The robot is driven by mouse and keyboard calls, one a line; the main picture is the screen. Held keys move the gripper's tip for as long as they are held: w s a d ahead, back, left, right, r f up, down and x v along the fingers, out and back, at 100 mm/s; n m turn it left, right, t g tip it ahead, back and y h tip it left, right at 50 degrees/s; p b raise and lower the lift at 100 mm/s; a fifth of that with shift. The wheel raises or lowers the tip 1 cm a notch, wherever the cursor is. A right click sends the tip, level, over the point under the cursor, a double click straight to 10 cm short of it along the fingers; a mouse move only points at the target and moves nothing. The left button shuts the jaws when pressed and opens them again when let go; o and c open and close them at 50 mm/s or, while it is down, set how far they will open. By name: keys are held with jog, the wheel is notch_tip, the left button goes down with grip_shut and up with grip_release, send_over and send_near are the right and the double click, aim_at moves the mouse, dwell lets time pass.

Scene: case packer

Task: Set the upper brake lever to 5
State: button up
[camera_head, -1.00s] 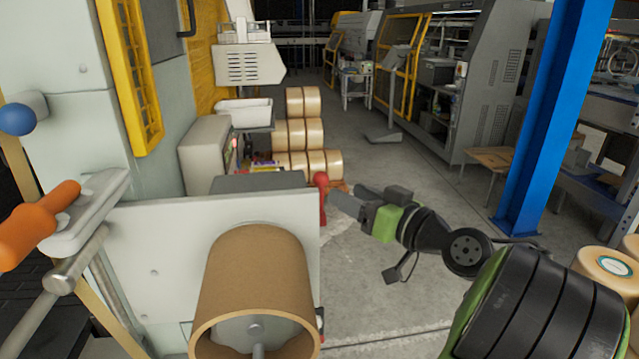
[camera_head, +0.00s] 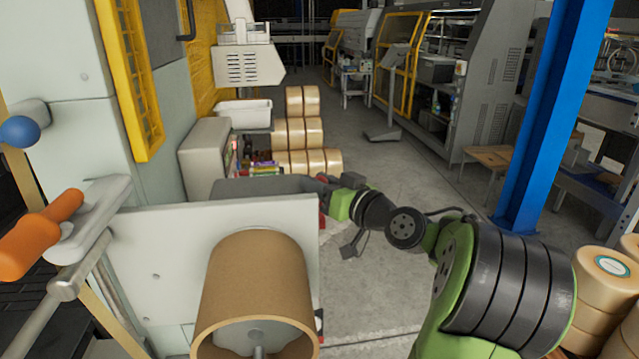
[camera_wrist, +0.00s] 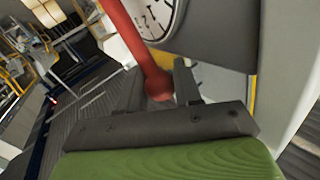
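A red lever (camera_wrist: 143,45) with a rounded end crosses the upper middle of the wrist view, in front of a white dial (camera_wrist: 158,14) with black marks. I cannot read its setting. In the head view only small parts of a red lever (camera_head: 322,178) show at the right edge of the grey panel, mostly covered by my gripper. I cannot tell whether it is the upper brake lever. In the wrist view one dark finger of my gripper (camera_wrist: 172,88) stands just right of the lever's rounded end. The other finger is unclear, and contact cannot be told.
A grey panel (camera_head: 150,250) with a brown cardboard roll (camera_head: 258,285) stands in front of the lever. An orange handle (camera_head: 40,235) and a blue knob (camera_head: 20,130) are at the left. Tan rolls (camera_head: 298,135) are stacked behind. Floor to the right is free up to a blue post (camera_head: 545,120).

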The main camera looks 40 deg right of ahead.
grip_shut()
jog(key=p, duration=0.1)
jog(key=w+g+p, duration=0.1)
jog(key=p, duration=0.1)
jog(key=shift+d+r, duration=0.2)
jog(key=shift+r, duration=0.2)
jog(key=shift+w+d+m+g+p, duration=0.35)
jog(key=shift+w+m+g+p, duration=0.15)
jog(key=shift+p, duration=0.55)
jog(key=shift+w+d+f, duration=0.15)
jog(key=shift+d+f, duration=0.1)
jog(key=shift+f, duration=0.1)
jog(key=o, duration=0.6)
grip_release()
